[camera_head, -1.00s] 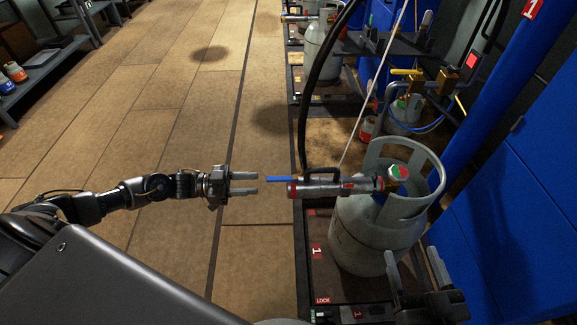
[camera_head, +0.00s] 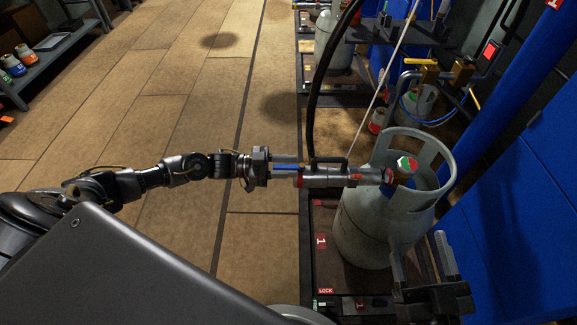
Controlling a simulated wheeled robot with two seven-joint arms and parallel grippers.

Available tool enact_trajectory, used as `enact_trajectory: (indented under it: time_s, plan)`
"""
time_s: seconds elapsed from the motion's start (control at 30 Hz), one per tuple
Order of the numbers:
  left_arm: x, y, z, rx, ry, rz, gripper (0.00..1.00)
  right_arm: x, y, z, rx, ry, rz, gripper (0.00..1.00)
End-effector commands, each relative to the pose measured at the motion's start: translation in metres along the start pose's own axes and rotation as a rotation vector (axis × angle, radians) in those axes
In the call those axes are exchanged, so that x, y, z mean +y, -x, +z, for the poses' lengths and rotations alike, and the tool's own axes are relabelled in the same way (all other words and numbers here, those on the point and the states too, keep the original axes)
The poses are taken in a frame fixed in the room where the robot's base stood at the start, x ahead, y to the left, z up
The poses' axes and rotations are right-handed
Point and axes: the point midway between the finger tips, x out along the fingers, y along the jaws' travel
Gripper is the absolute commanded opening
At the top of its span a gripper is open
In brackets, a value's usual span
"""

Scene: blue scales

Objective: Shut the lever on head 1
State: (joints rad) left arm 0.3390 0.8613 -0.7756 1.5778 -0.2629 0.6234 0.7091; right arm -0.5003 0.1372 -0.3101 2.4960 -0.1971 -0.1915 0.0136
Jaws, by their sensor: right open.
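The filling head (camera_head: 335,178) is a silver cylinder with a dark handle, lying level at the side of a grey gas cylinder (camera_head: 370,230) marked by a red 1 on its stand. The blue lever (camera_head: 288,166) sticks out from the head's left end. My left gripper (camera_head: 300,166) is open, with one finger on each side of the lever. I cannot tell whether either finger touches it. My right gripper (camera_head: 420,258) is open at the lower right, in front of the cylinder, with nothing seen between its fingers.
A black hose (camera_head: 313,100) rises from the head. The cylinder stands on a dark scale platform (camera_head: 325,265) with a red LOCK label. More cylinders and stations stand behind. A shelf with small canisters (camera_head: 35,60) is at far left. The floor at left is clear.

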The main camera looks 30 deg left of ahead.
Motion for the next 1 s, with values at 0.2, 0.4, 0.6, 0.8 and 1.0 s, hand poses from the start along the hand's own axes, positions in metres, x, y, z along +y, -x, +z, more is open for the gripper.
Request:
enact_trajectory:
  time_s: [0.2,0.4,0.6,0.8,1.0]
  plan:
    - [-0.0002,-0.0036,-0.0006,0.0,-0.001,0.0,0.38,-0.0006,-0.0001,-0.0017,0.01,0.0,-0.002,0.67]
    - [-0.0001,-0.0034,-0.0005,0.0,-0.001,0.0,0.28,-0.0006,-0.0001,-0.0017,0.01,0.0,-0.002,0.67]
    - [-0.0001,-0.0032,-0.0004,0.0,-0.001,0.0,0.02,-0.0006,-0.0002,-0.0017,0.009,0.0,-0.002,0.67]
    - [-0.0002,-0.0031,-0.0004,0.0,-0.001,0.0,0.0,-0.0005,-0.0002,-0.0015,0.008,0.0,-0.002,0.67]
    - [-0.0008,-0.0022,-0.0008,0.0,0.0,-0.009,0.0,0.0007,-0.0006,0.0,-0.01,0.0,0.002,0.67]
